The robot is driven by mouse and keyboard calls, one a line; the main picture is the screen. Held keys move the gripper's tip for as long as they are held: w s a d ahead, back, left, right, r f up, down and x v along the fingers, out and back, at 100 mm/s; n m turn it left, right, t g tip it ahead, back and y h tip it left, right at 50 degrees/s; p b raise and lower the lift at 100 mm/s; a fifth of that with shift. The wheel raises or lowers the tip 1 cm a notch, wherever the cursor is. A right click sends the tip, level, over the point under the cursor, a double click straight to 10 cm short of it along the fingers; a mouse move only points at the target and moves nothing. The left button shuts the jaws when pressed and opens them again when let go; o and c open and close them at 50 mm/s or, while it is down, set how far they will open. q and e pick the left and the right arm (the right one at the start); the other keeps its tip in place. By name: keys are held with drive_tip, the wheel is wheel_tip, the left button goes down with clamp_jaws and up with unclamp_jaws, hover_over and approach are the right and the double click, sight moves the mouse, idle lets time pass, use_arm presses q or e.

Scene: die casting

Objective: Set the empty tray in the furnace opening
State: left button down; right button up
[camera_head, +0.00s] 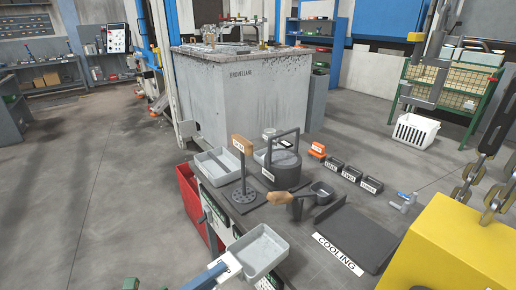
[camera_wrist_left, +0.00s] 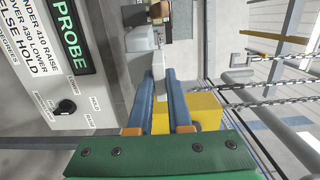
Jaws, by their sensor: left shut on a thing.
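A light grey, shallow tray (camera_head: 263,252) with a handle is near the bottom of the head view; its visible inside looks empty. My left gripper (camera_head: 226,265), with blue fingers, is shut on the tray's handle from the left. In the left wrist view the gripper (camera_wrist_left: 161,85) points away from the camera, with pale grey material at its fingertips. The grey furnace (camera_head: 240,100) stands behind the bench, well beyond the tray. Its opening is not clearly visible. My right gripper is in neither view.
The bench holds another grey tray (camera_head: 212,163), a lidded pot (camera_head: 283,165), a perforated tool (camera_head: 244,195), a ladle (camera_head: 322,190) and a dark cooling plate (camera_head: 358,238). A yellow block (camera_head: 450,245) and chains are at right. A panel marked PROBE (camera_wrist_left: 65,75) is close by.

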use_arm(q)
drive_tip(key=s+a+r, duration=0.3)
drive_tip(key=s+a, duration=0.3)
drive_tip(key=a, duration=0.1)
drive_tip(key=s+a+r+m+g+h+p, duration=0.1)
drive_tip(key=s+a+r, duration=0.3)
drive_tip(key=s+a, duration=0.2)
drive_tip(key=shift+s+a, duration=0.3)
drive_tip(key=shift+a, duration=0.8)
drive_tip(key=x, duration=1)
drive_tip(key=shift+f, duration=0.3)
drive_tip(key=shift+d, duration=0.1)
